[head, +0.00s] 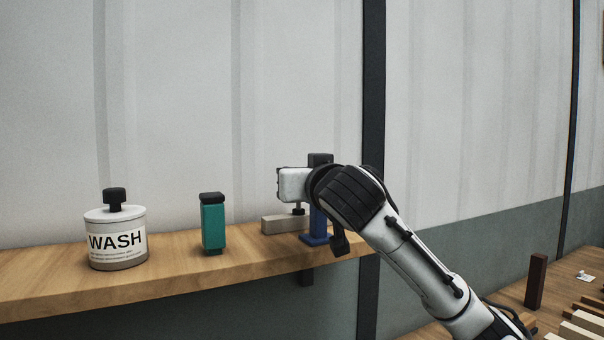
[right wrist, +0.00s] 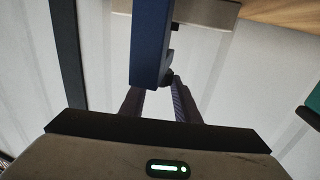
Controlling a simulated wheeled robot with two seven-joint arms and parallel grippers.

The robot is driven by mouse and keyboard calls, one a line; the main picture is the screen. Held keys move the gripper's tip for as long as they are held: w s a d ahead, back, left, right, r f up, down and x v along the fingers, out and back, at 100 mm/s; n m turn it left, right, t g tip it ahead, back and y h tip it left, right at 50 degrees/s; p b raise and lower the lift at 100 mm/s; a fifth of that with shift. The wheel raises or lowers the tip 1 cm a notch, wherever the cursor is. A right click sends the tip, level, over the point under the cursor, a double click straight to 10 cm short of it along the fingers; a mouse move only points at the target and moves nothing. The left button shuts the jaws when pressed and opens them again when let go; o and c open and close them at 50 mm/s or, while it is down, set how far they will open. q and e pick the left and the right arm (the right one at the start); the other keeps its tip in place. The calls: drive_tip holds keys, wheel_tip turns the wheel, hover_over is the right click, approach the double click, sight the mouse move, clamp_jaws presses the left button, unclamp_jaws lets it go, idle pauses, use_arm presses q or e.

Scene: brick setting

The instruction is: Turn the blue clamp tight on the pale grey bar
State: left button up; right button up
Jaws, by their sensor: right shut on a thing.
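The blue clamp (head: 318,225) stands at the right end of the wooden shelf, beside the pale grey bar (head: 282,224), which lies on the shelf. A small dark screw end (head: 299,209) shows just above the bar; whether it touches is unclear. My right gripper (head: 294,186) is at the clamp's upper part and hides it in the head view. In the right wrist view, the fingers (right wrist: 158,90) are shut at the end of the blue clamp (right wrist: 151,40), on a dark part that seems to be its handle, mostly hidden. The bar (right wrist: 205,10) shows beyond. My left gripper is not in view.
A white WASH jar (head: 117,240) and a teal bottle (head: 213,228) stand on the wooden shelf (head: 170,275) left of the bar. The panelled wall is close behind. At the lower right, another wooden surface holds a dark upright block (head: 537,280) and several strips.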

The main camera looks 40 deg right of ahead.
drive_tip(key=o, duration=1)
drive_tip(key=shift+o, duration=0.2)
drive_tip(key=shift+s+a, duration=0.2)
drive_tip(key=shift+s, duration=0.15)
drive_tip(key=b+v, duration=0.1)
drive_tip(key=v, duration=0.8)
drive_tip(key=shift+s+b, duration=0.25)
drive_tip(key=shift+b, duration=0.05)
